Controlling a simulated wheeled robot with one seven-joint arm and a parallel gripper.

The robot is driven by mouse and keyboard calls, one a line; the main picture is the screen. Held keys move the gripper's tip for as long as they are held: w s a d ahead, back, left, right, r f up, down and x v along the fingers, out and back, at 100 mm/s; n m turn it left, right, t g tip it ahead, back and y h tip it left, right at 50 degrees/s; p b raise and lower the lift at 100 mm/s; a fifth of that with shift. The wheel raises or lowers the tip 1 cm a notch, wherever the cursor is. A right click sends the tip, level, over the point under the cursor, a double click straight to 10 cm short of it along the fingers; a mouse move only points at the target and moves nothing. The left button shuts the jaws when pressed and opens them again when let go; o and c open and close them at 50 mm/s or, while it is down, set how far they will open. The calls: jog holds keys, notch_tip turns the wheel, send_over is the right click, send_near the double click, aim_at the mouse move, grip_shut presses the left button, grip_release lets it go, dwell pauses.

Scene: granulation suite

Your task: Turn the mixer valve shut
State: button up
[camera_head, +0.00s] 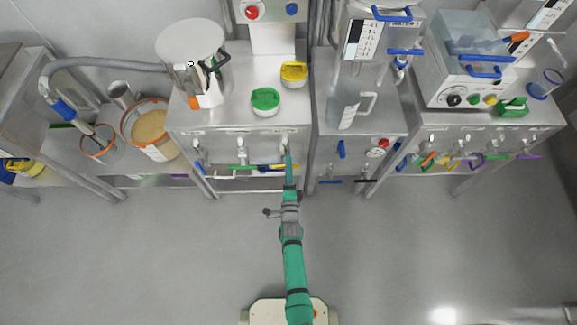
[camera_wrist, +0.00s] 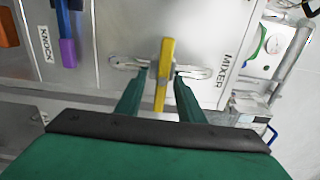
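The mixer valve's yellow lever (camera_wrist: 166,52) shows in the wrist view, beside a printed MIXER label (camera_wrist: 223,70) on a steel panel. The lever runs nearly upright in that view, across metal fittings on its left and right. My gripper (camera_wrist: 158,82) has its two green fingers apart, one on each side of the lever. A gap shows at the left finger; the right finger is close to the lever, and contact cannot be told. In the head view my gripper (camera_head: 289,160) is at the front of the middle steel bench, and the lever is hard to make out there.
A purple and blue handle (camera_wrist: 67,40) hangs by a KNOCK label left of the lever. A green-lidded tub (camera_head: 265,101) and a yellow-lidded tub (camera_head: 293,74) stand on the bench (camera_head: 235,118). A clear jug (camera_head: 345,105) stands to the right. The floor in front is clear.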

jog(key=s, duration=1)
jog(key=shift+s, duration=0.4)
dwell(0.4)
jog(key=s+a+r+n+g, duration=0.1)
jog(key=s+r+n+g, duration=0.1)
jog(key=s+r+n, duration=1.6)
jog(key=s+r, duration=0.7)
jog(key=shift+s+r+g, duration=0.3)
jog(key=shift+s, duration=0.1)
jog(key=shift+w+a, duration=0.1)
jog(key=shift+a, duration=0.1)
